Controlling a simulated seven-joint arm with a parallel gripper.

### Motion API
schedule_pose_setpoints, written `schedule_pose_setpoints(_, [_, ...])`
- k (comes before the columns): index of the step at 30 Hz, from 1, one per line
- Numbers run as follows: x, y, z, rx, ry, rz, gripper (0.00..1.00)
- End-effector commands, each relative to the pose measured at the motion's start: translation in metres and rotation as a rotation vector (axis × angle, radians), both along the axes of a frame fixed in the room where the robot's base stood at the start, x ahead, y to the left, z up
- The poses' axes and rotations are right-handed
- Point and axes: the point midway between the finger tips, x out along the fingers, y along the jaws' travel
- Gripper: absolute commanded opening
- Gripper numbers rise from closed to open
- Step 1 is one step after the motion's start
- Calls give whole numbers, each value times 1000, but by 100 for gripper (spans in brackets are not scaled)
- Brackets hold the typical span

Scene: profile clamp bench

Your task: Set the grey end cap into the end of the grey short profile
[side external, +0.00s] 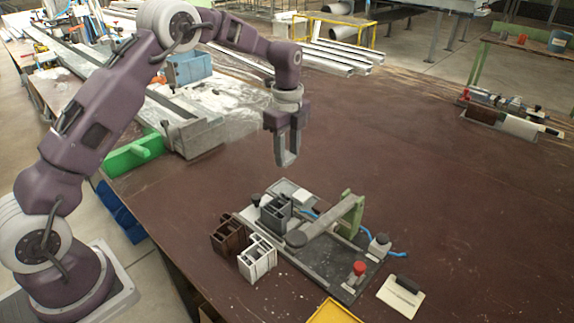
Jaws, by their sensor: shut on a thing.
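My gripper (287,160) points down, well above the table and behind the clamp fixture. It is shut on a small grey piece, which I take to be the grey end cap; the fingers hide most of it and its outline is too small to read. The grey short profile (275,213) stands upright at the left part of the fixture (325,245), its open, chambered end facing up. My gripper is apart from the profile, above and beyond it in the picture.
A brown profile (228,236) and a white profile (257,260) stand close in front of the grey one. A green post (351,213) with a grey arm, a red knob (358,268) and blue hose crowd the fixture.

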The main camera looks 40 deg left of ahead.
Motion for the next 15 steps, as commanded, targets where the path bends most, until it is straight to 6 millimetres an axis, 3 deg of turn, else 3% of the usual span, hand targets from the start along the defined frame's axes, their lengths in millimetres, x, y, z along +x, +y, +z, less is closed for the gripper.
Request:
schedule_pose_setpoints(6, [-60, -47, 17, 0, 2, 7, 0])
schedule_pose_setpoints(9, [-84, -61, 20, 1, 1, 13, 0])
schedule_pose_setpoints(15, [-98, -68, 11, 0, 3, 18, 0])
